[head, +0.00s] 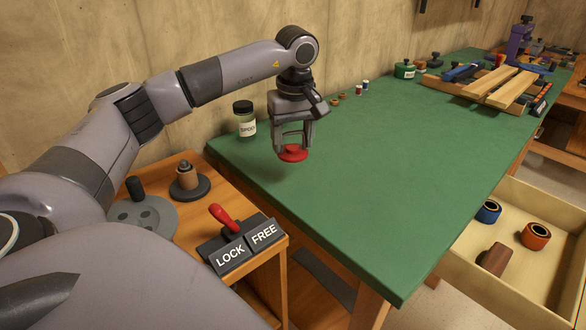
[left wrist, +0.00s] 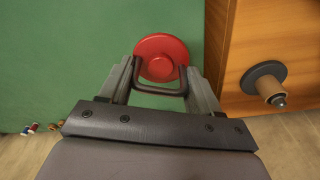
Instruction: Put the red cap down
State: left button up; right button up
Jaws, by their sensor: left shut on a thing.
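The red cap (head: 293,154) is a round red disc under my left gripper (head: 292,143), above the near-left part of the green tabletop (head: 400,165). My left gripper is shut on the cap, with its two fingers pointing down. I cannot tell surely whether the cap touches the table. In the left wrist view the red cap (left wrist: 163,57) shows between the fingertips (left wrist: 160,80), partly covered by a dark bar. The green surface and the wooden side table lie below. My right gripper is not in view.
A jar with a dark lid (head: 244,118) stands left of the gripper. A side table holds a red-handled LOCK/FREE lever (head: 224,217) and a spindle on a dark base (head: 188,180). An open drawer (head: 480,285) is at right. The table's middle is clear.

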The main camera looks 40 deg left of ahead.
aim_at(295, 155)
pick_arm(q)
jog(key=shift+f, duration=3.5)
jog(key=shift+f+b, duration=0.15)
jog(key=shift+b, duration=0.15)
jog(key=o, duration=1)
jog(key=r, duration=0.4)
jog(key=d+r+p, duration=0.1)
jog(key=r, duration=0.7)
jog(key=shift+s+d+r, duration=0.15)
jog(key=shift+s, duration=0.2)
